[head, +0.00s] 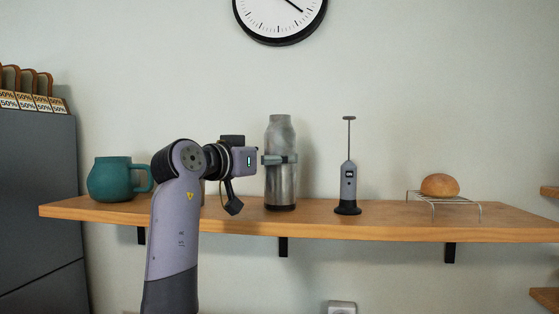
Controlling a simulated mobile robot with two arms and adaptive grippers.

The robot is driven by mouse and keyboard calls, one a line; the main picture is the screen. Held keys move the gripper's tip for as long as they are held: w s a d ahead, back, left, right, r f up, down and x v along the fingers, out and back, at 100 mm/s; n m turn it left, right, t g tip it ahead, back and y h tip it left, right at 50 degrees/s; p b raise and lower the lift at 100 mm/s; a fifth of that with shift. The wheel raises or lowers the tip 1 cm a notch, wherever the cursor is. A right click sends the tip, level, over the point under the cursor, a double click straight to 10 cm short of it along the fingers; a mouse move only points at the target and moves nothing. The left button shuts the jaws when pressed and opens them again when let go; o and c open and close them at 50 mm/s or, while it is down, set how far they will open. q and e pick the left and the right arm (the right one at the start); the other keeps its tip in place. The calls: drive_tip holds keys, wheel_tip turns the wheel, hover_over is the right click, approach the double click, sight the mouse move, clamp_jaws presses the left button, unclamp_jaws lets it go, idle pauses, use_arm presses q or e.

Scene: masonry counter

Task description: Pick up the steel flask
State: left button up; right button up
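My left gripper (279,160) is at the flask's upper body, reaching in from the left. One finger crosses the front of the flask. The other finger is hidden, apparently behind the flask. I cannot tell whether the fingers press on it. My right gripper is not in view.
A teal mug (110,180) stands at the left, behind my arm. A handheld frother (348,185) stands right of the flask. A bread roll (440,185) sits on a wire rack (449,199) further right. A wall clock (280,15) hangs above. Shelf space between frother and rack is clear.

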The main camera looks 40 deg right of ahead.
use_arm(q)
wheel_tip(320, 180, up, 3)
drive_tip(key=shift+w+f+p, duration=0.1)
drive_tip(key=shift+f+p, duration=0.05)
drive_tip(key=shift+p, duration=0.75)
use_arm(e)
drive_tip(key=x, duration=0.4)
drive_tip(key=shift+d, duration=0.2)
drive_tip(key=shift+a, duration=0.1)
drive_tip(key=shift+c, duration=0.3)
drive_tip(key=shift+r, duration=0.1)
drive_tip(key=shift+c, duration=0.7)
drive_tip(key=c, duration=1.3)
use_arm(q)
drive_tip(key=shift+a, duration=0.1)
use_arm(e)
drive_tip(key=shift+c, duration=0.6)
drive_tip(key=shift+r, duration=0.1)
